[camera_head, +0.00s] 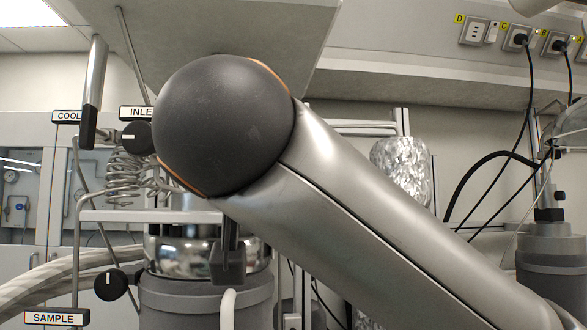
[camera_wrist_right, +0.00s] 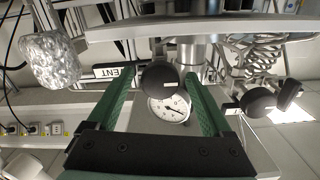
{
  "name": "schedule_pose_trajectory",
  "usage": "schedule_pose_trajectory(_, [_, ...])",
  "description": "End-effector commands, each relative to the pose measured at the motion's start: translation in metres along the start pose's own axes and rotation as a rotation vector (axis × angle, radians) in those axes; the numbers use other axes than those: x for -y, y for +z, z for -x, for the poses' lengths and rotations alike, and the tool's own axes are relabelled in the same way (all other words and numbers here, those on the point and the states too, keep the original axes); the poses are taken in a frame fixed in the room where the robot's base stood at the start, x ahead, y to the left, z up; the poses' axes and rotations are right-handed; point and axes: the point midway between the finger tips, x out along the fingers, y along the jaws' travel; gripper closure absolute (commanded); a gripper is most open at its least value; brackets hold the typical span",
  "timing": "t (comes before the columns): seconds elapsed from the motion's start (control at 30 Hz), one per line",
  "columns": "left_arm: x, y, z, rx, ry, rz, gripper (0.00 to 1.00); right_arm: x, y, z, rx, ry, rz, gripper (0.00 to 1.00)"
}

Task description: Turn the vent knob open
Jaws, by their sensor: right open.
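The vent knob (camera_wrist_right: 160,79) is a round black knob with a small white mark. In the right wrist view it is beside a white label (camera_wrist_right: 114,72) reading "ENT", its start cut off. My right gripper (camera_wrist_right: 161,82) is open, its two green fingers on either side of the knob. A clear gap shows between the knob and the right-hand finger; the left-hand finger appears closer. I cannot tell whether either touches. In the head view my right arm hides the vent knob and the gripper. My left gripper is not in view.
A pressure gauge (camera_wrist_right: 171,108) is just below the vent knob in the wrist view. The head view shows the inlet knob (camera_head: 137,136), sample knob (camera_head: 111,284), steel coil (camera_head: 127,176) and reactor vessel (camera_head: 205,292). A foil-wrapped vessel (camera_head: 401,168) stands behind my arm.

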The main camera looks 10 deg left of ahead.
Motion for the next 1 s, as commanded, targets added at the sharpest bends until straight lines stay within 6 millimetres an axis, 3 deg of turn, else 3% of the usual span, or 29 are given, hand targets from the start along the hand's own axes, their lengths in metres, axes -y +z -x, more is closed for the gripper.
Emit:
schedule_pose_trajectory(0.13, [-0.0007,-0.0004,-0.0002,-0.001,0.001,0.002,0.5,-0.0003,0.0002,-0.0001,0.0,0.001,0.0,0.16])
schedule_pose_trajectory(0.87, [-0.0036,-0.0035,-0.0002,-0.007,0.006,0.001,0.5,-0.0004,-0.0001,0.0004,0.0,0.001,0.0,0.98])
schedule_pose_trajectory(1.0, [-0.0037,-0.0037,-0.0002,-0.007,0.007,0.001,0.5,-0.0004,-0.0001,0.0003,0.0,0.001,0.002,1.0])
